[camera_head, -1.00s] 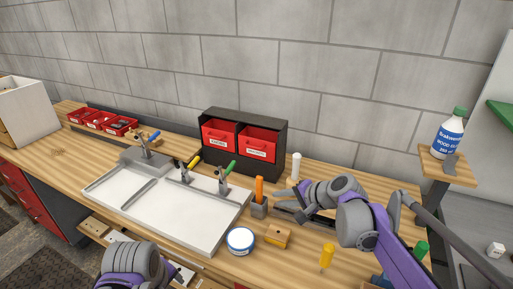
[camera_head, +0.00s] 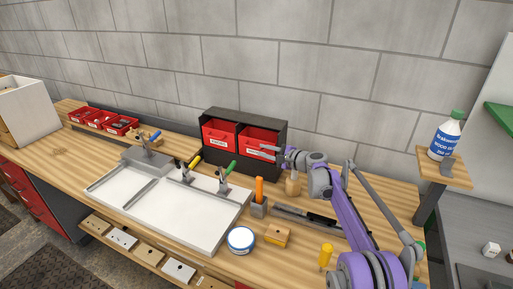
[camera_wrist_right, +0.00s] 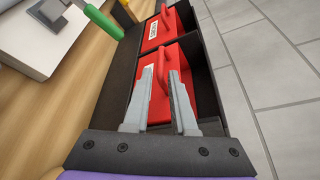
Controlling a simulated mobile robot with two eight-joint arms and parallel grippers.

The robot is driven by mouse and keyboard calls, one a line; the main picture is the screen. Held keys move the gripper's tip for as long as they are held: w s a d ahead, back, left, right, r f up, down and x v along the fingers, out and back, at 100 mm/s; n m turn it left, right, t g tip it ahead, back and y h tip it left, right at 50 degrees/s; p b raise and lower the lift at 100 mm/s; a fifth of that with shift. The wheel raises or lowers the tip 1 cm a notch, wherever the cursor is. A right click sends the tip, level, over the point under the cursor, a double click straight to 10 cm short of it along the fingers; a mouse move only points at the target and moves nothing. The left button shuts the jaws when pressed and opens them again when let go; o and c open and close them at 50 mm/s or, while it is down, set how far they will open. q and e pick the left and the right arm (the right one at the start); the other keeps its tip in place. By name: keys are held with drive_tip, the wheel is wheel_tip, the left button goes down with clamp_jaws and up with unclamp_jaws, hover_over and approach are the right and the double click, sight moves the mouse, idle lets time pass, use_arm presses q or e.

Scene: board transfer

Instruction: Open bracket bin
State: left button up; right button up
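A black cabinet (camera_head: 284,139) holds two red bins side by side, a left bin (camera_head: 219,135) and a right bin (camera_head: 256,138). Both look pushed in, and the labels are too small to read. In the right wrist view the nearer red bin (camera_wrist_right: 187,78) lies beneath my fingers, and the other red bin (camera_wrist_right: 180,24) is beyond it. My right gripper (camera_head: 266,151) is at the front of the right bin. My left gripper is out of view.
A white tray (camera_head: 152,217) with clamps fills the bench's left middle. A grey cup (camera_head: 258,208) with an orange-handled tool, a round tin (camera_head: 240,239) and a wooden block (camera_head: 277,235) stand in front of the cabinet. A bottle (camera_head: 445,137) stands on a raised shelf at the right.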

sight(259, 149)
drive_tip(key=shift+p+x, duration=0.4)
drive_tip(key=shift+x, duration=1.9)
clamp_jaws()
